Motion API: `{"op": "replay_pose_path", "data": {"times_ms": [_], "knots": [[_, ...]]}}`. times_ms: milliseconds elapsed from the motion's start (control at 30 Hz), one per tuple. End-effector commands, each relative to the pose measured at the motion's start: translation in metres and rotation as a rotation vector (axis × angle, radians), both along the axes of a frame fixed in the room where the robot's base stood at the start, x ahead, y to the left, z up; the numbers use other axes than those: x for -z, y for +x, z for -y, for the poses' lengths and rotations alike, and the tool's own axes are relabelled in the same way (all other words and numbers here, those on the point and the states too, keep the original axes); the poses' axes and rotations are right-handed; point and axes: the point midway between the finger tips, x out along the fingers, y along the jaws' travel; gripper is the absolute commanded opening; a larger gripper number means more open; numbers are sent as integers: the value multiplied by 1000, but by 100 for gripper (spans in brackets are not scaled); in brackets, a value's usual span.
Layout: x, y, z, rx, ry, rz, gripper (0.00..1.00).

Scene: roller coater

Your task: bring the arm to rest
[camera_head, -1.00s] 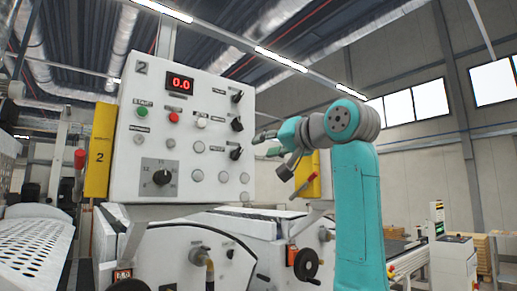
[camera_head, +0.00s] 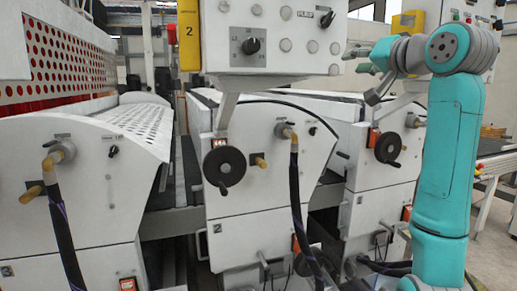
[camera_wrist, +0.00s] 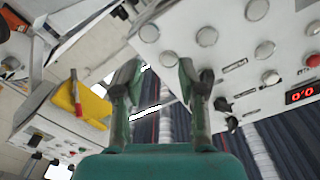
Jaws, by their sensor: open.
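My gripper (camera_head: 363,58) is at the end of my teal arm, at the upper right of the head view. It points left, just in front of the right edge of the white control panel (camera_head: 222,48). In the wrist view my gripper (camera_wrist: 157,82) has its two fingers apart with nothing between them. The panel (camera_wrist: 240,75) lies beyond and to the right of the fingers, with round buttons and a red display (camera_wrist: 301,94). Whether a fingertip touches the panel cannot be told.
Below the panel are white machine units with a black handwheel (camera_head: 225,167), another handwheel (camera_head: 388,147) and dark hoses (camera_head: 298,200). A perforated white cover (camera_head: 140,125) lies left. A yellow box with a red-handled lever (camera_wrist: 76,95) shows in the wrist view.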

Motion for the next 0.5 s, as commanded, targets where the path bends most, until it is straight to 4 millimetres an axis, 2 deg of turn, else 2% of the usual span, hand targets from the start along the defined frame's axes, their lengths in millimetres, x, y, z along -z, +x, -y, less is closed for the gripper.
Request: {"op": "replay_pose_path", "data": {"times_ms": [33,200,367,500], "knots": [[30,10,1,5,6,-10,41],[110,31,3,31,18,-19,41],[188,40,4,57,23,-30,41],[254,40,2,80,22,-38,41]]}}
